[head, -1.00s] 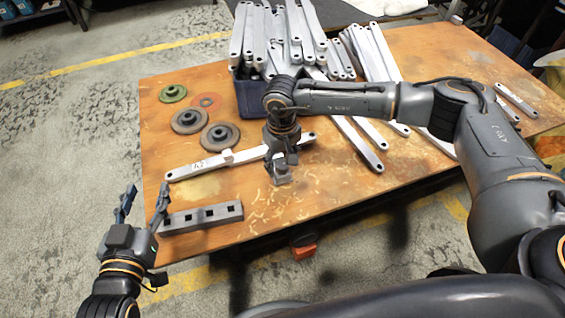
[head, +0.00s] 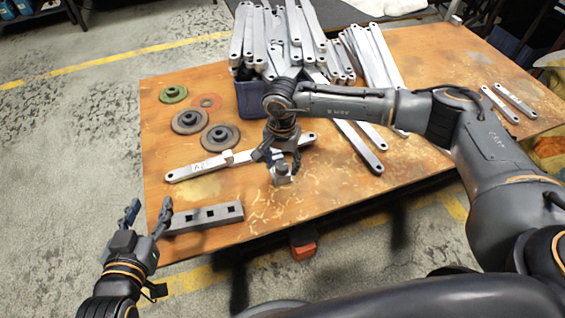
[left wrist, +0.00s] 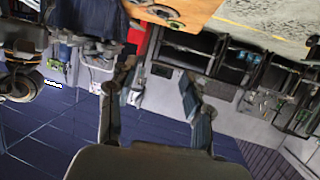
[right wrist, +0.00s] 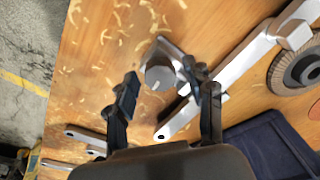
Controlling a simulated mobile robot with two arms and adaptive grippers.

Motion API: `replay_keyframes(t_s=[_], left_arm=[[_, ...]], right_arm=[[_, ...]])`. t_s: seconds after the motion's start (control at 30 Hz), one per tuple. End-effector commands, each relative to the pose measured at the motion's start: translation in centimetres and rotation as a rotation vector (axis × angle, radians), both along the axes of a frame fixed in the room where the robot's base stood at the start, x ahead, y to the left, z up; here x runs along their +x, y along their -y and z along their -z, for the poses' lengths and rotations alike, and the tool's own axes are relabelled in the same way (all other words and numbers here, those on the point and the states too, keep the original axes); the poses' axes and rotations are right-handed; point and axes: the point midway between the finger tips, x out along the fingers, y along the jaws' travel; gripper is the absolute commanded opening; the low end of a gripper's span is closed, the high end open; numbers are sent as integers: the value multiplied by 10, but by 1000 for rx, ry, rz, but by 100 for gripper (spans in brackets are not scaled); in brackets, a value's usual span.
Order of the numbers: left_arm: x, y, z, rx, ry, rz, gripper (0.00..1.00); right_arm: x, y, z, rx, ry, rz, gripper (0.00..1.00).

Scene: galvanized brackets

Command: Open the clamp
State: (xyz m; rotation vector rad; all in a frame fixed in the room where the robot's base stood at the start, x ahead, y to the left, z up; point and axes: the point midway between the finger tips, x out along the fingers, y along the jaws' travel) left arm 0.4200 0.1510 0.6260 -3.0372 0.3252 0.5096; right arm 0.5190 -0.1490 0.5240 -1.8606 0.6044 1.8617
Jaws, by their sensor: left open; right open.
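A small grey metal piece with a round knob (head: 283,174), which looks like the clamp, sits on the wooden table near its front edge. In the right wrist view the round knob (right wrist: 160,76) shows between the fingertips, with its flat base partly behind it. My right gripper (head: 278,160) is open, pointing down over the knob; it also shows in the right wrist view (right wrist: 160,88). I cannot tell whether the fingers touch it. My left gripper (head: 149,208) is open and empty beside the table's front left corner; the left wrist view shows its spread fingers (left wrist: 151,85).
A long bracket (head: 190,172) lies just behind the knob, and a bar with square holes (head: 205,217) lies front left. Discs (head: 220,136) lie further back. A blue bin (head: 249,98) heaped with brackets stands behind my right gripper. An orange part (head: 303,245) shows below the table edge.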

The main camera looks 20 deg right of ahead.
Motion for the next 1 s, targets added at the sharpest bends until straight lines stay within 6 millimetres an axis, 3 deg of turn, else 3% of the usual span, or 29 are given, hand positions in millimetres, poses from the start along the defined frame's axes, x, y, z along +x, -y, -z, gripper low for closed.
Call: replay_keyframes(t_s=[0.6,1.0], left_arm=[[-33,-16,44,67,-285,-20,50],[-36,-17,48,72,-305,-21,50]], right_arm=[[0,0,-1,-1,-1,670,53],[0,0,0,0,0,715,53]])
